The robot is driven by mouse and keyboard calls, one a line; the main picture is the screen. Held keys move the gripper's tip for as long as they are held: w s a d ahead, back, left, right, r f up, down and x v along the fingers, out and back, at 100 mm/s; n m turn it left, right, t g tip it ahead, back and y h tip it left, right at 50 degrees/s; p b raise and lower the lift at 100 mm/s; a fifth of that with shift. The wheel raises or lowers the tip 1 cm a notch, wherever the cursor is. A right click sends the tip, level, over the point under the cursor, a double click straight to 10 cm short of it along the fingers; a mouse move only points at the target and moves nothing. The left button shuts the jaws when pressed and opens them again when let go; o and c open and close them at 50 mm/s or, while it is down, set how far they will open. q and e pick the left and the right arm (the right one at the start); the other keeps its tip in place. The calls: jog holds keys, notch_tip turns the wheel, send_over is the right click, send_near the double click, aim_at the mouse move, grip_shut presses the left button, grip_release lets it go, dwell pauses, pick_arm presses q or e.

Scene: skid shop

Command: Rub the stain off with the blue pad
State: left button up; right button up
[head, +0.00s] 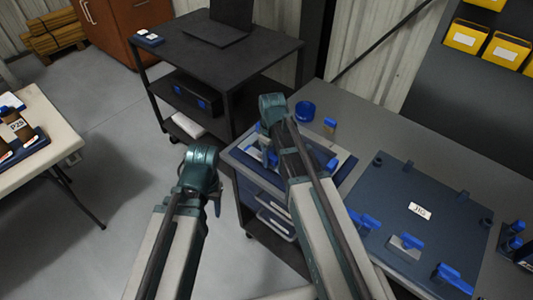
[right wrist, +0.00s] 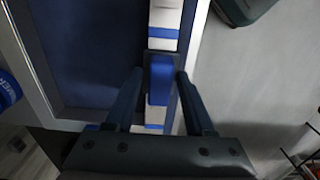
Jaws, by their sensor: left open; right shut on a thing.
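My right gripper (right wrist: 158,78) is shut on a blue block, which looks like the blue pad (right wrist: 159,88), in the right wrist view. A white strip with blue bands runs in line with the pad, above and below it. The gripper is over the light-rimmed tray (right wrist: 52,60) with a dark blue floor. In the head view the tray (head: 240,152) sits on the bench's left end, partly hidden by my right arm. My left gripper (head: 217,203) is open and empty, left of the bench and over the floor. I cannot make out the stain in either view.
A blue round container (head: 305,111) stands behind the tray. A dark blue board (head: 420,225) labelled J10 lies to the right with blue-handled pieces around it. A black cart (head: 225,55) with a laptop stands behind. A table (head: 50,125) is at left. Open floor lies between.

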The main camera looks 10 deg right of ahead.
jog(key=shift+s+d, duration=0.15)
jog(key=shift+s, duration=0.05)
jog(key=shift+s+d, duration=1.05)
jog(key=shift+s, duration=0.3)
jog(key=shift+f, duration=0.15)
jog(key=shift+c, duration=0.5)
jog(key=shift+w+a, duration=0.55)
jog(key=shift+w, duration=0.2)
jog(key=shift+w+a, duration=0.55)
jog(key=shift+w, duration=0.2)
jog(key=shift+w+a, duration=1.05)
jog(key=shift+w, duration=0.3)
jog(key=shift+w, duration=0.1)
